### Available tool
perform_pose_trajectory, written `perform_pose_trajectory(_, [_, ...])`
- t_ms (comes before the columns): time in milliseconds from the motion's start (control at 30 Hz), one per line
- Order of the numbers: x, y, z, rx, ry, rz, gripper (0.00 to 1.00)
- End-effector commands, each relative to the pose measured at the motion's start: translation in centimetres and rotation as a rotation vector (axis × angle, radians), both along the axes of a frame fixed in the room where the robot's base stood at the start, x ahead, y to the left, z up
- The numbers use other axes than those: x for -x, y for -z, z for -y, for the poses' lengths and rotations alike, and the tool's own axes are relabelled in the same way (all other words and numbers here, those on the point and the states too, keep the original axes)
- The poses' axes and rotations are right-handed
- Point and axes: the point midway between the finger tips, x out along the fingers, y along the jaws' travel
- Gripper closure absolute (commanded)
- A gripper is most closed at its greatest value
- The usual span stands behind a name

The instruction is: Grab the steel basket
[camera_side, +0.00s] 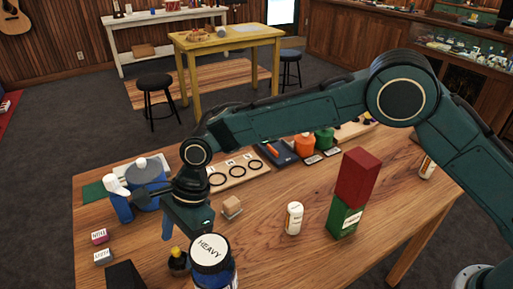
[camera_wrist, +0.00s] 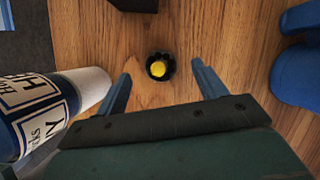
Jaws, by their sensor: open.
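I cannot make out a steel basket in either view. My gripper (camera_side: 178,222) is open and empty above the wooden table, at its front left in the side view. In the wrist view its two blue fingers (camera_wrist: 161,70) stand apart. A small black round item with a yellow top (camera_wrist: 158,67) lies between and beyond the fingertips in that picture. In the side view this item (camera_side: 178,262) stands below my gripper, beside a jar marked HEAVY (camera_side: 211,255). The jar also shows at the left of the wrist view (camera_wrist: 38,108).
Blue containers (camera_side: 122,209) stand left of my gripper; blue shapes (camera_wrist: 298,72) fill the wrist view's right edge. A wooden block (camera_side: 232,205), white bottle (camera_side: 294,218) and stacked red-green boxes (camera_side: 351,195) stand to the right. A dark object (camera_side: 124,275) lies near the front edge.

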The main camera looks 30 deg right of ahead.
Motion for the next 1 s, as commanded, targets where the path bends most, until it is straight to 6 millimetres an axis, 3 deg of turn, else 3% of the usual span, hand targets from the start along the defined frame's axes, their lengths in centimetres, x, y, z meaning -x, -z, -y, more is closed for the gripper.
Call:
perform_pose_trajectory(333, [0.5,3.5,-1.3,0.001,-0.001,0.000,0.30])
perform_pose_trajectory(900, [0.5,3.8,-1.4,0.000,-0.001,0.000,0.30])
perform_pose_trajectory(1000, [0.5,3.8,-1.4,0.000,-0.001,0.000,0.47])
